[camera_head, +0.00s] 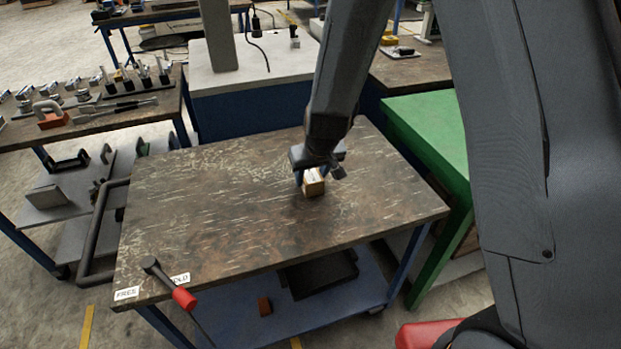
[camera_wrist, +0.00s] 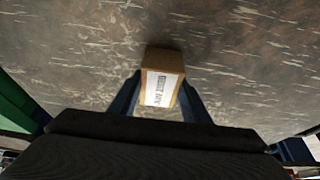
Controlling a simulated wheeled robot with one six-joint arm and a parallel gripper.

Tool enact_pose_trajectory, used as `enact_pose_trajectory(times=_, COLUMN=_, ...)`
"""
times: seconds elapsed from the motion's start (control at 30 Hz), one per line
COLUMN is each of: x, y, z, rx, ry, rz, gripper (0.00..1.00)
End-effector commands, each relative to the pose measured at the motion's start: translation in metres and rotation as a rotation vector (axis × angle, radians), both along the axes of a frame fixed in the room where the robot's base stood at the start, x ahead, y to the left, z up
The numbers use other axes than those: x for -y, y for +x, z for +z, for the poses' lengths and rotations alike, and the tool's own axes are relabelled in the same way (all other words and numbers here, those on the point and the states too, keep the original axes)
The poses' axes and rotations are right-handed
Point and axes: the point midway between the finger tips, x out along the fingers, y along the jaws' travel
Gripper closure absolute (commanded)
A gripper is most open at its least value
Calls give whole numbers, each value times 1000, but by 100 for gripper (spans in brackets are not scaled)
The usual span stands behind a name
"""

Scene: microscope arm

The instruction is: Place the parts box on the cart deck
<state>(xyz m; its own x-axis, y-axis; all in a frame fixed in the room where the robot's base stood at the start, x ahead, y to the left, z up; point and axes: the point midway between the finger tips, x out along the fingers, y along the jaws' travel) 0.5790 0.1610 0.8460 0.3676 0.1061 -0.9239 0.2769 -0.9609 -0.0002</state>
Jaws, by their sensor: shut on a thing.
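The parts box (camera_head: 313,186) is a small brown cardboard box with a white label, which shows in the wrist view (camera_wrist: 160,88). My gripper (camera_head: 312,178) is shut on it, with one blue finger on each side in the wrist view (camera_wrist: 158,98). The box is at or just above the cart deck (camera_head: 220,215), a dark, scratched brown top, right of its middle. I cannot tell whether the box touches the deck. My arm hides part of the deck's far edge.
A lever with a red grip (camera_head: 184,298) stands at the deck's front left corner, near white labels (camera_head: 127,293). A green table (camera_head: 430,125) is at the right, a pale block with a column (camera_head: 250,70) behind. The deck's left and front are clear.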

Motion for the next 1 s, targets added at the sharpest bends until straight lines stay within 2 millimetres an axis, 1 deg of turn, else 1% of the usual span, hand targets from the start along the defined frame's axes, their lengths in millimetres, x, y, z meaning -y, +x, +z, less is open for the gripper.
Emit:
enact_pose_trajectory(times=0.1, x=0, y=0, z=1, rx=2, ry=1, rz=0, gripper=90)
enact_pose_trajectory(times=0.27, x=0, y=1, z=-4, rx=1, ry=0, rz=0, gripper=90)
enact_pose_trajectory(times=0.3, x=0, y=0, z=-3, rx=0, ry=0, rz=0, gripper=50)
enact_pose_trajectory(times=0.37, x=0, y=0, z=-3, rx=0, ry=0, rz=0, gripper=40)
enact_pose_trajectory(times=0.4, x=0, y=0, z=-3, rx=0, ry=0, rz=0, gripper=38)
enact_pose_trajectory(times=0.77, x=0, y=0, z=-1, rx=0, ry=0, rz=0, gripper=38)
enact_pose_trajectory(times=0.87, x=0, y=0, z=2, rx=0, ry=0, rz=0, gripper=38)
enact_pose_trajectory(times=1.0, x=2, y=-5, z=15, rx=0, ry=0, rz=-1, gripper=38)
